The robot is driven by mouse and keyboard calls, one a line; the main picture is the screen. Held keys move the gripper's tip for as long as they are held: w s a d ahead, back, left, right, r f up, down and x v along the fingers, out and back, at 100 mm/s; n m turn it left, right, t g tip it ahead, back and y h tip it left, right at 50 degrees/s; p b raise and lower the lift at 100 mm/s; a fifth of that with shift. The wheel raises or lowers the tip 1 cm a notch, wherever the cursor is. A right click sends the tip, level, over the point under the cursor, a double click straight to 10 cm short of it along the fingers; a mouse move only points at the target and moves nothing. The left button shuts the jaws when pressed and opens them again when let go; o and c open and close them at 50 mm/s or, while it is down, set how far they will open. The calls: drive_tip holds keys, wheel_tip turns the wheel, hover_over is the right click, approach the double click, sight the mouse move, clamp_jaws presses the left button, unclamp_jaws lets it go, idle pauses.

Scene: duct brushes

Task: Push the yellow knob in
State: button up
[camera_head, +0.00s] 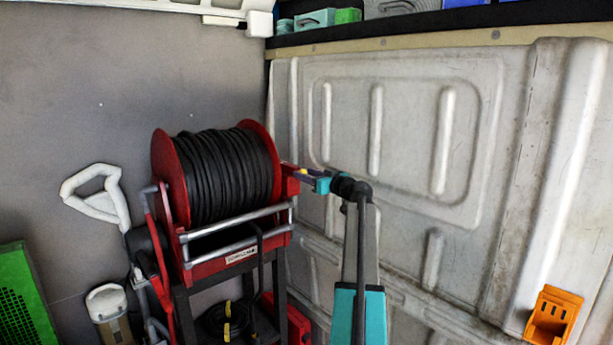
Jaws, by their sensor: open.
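A small yellow spot (304,171), which looks like the yellow knob, shows at the right side of the red hose reel (173,172). My gripper (302,175) is at the end of my teal and black arm, which reaches up from the bottom. It points left toward the reel's right side and is open. Its fingers are very small here and overlap the area of the yellow spot. I cannot tell whether they touch the knob. How far the knob stands out is not visible.
Black hose is wound on the reel, which sits on a dark stand with silver bars (235,220). A pale ribbed panel (405,150) rises behind my arm. An orange holder (553,314) is at lower right. A grey-white handle (97,195) and green crate (20,300) are left.

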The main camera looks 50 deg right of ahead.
drive_tip(key=s+a+b, duration=0.2)
drive_tip(key=s+b, duration=0.1)
drive_tip(key=s, duration=1)
drive_tip(key=shift+s+b, duration=0.2)
drive_tip(key=shift+b, duration=0.2)
